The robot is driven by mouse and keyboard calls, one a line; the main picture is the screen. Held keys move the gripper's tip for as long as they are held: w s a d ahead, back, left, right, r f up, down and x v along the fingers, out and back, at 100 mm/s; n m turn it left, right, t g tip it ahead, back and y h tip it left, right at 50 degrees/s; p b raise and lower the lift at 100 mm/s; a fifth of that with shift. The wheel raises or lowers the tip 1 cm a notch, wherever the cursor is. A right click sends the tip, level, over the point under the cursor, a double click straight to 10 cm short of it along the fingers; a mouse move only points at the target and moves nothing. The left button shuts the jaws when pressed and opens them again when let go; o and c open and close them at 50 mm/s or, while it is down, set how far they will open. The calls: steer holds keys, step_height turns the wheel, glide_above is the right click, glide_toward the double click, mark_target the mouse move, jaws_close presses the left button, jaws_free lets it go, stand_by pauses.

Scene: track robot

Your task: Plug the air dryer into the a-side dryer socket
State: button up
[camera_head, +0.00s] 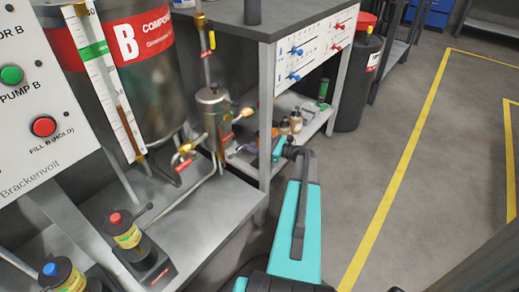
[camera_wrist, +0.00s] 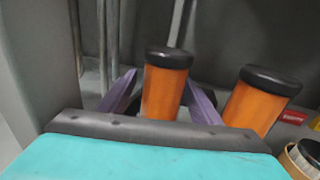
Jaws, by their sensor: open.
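Two orange cylinders with black caps stand side by side in the wrist view, a left one (camera_wrist: 163,93) and a right one (camera_wrist: 257,103). They look like dryer cartridges, but I see no label that names either. My gripper (camera_wrist: 162,84) is open, with one purple finger on each side of the left cylinder. I see no clear contact, and the palm hides the cylinder's lower end. In the head view my gripper (camera_head: 280,146) reaches the lower shelf, where the cylinders are small and partly hidden. I cannot pick out the a-side dryer socket.
The shelf (camera_head: 316,127) under the grey bench also holds brown-and-white jars (camera_head: 296,121) and a green-topped item (camera_head: 322,91). A bench leg (camera_head: 265,160) stands just left of my arm. Red-capped (camera_head: 128,238) and blue-capped (camera_head: 62,273) units stand at lower left. The right floor is clear.

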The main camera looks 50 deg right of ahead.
stand_by(0.5)
steer(key=c, duration=1.2)
steer(key=shift+r, duration=0.2)
steer(key=shift+r+p+v, duration=0.55)
steer(key=shift+p+v, duration=0.65)
steer(key=shift+v, duration=1.8)
steer(key=shift+r+p+v, duration=0.55)
steer(key=shift+p+v, duration=0.65)
steer(key=shift+v, duration=1.8)
steer(key=shift+r+p+v, duration=0.55)
steer(key=shift+p+v, duration=0.65)
steer(key=shift+v, duration=1.8)
